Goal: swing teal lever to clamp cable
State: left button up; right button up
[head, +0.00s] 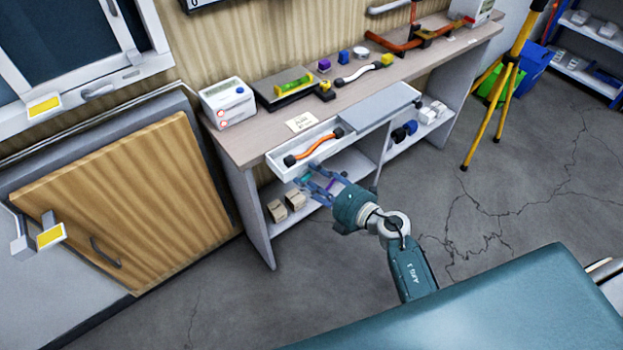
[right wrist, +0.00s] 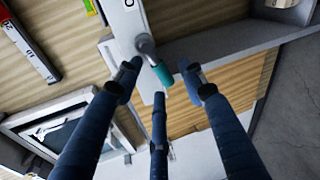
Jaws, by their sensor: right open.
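The teal lever (right wrist: 162,74) shows in the right wrist view as a short teal grip on a grey pivot, at the side of a white box-like part. My right gripper (right wrist: 160,84) is open, with its blue fingers spread around the lever's end; I cannot tell whether they touch it. In the head view my right gripper (head: 312,182) is at the front of the workbench, just below the open white drawer (head: 283,166). An orange cable (head: 316,147) with black ends lies in that drawer. A white cable (head: 357,73) lies on the benchtop. My left gripper is not in view.
Small boxes (head: 287,204) stand on the lower shelf. A yellow tripod (head: 497,88) stands at right. The floor before the bench is clear.

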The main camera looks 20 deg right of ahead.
jog(key=shift+c, duration=0.2)
grip_shut()
jog(key=shift+r+m+p, duration=0.45)
jog(key=shift+m+p, duration=0.15)
jog(key=shift+p, duration=0.3)
jog(key=shift+m+y, duration=0.4)
jog(key=shift+m, duration=0.3)
jog(key=shift+o, duration=0.2)
grip_release()
jog(key=shift+d, duration=0.1)
